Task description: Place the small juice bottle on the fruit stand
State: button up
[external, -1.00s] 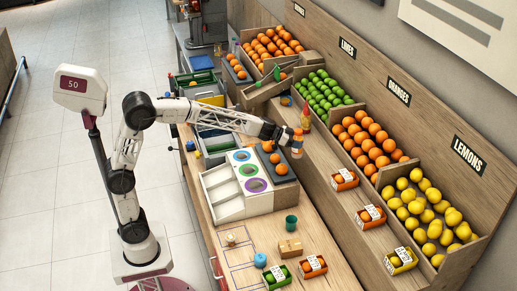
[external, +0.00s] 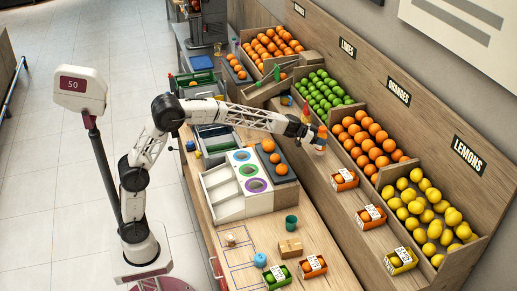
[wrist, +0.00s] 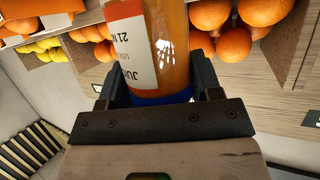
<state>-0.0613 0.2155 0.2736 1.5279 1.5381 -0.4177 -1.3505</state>
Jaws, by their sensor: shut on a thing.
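My gripper (external: 311,137) is shut on the small juice bottle (external: 321,139) and holds it in front of the fruit stand (external: 316,173), near the oranges bin. In the wrist view the bottle (wrist: 165,45) is orange with a white label and a blue end close to my gripper (wrist: 160,95). The fingers sit on both sides of it. In the external view the bottle looks roughly upright, and I cannot tell whether it touches the stand. A second bottle (external: 305,113) with orange contents stands on the stand just behind my gripper, partly hidden.
Bins of limes (external: 322,91), oranges (external: 366,139) and lemons (external: 434,218) line the stand. Small labelled fruit boxes (external: 344,180) sit on its front ledge. The counter holds a white tray (external: 222,197), a green cup (external: 291,223) and a cardboard box (external: 290,248).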

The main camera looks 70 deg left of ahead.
jog(key=shift+w, duration=0.3)
jog(key=shift+w, duration=0.15)
jog(key=shift+w+f, duration=0.15)
jog(key=shift+w, duration=0.05)
jog(key=shift+f, duration=1.6)
jog(key=shift+f, duration=0.1)
jog(key=o, duration=1.1)
jog(key=shift+f, duration=0.1)
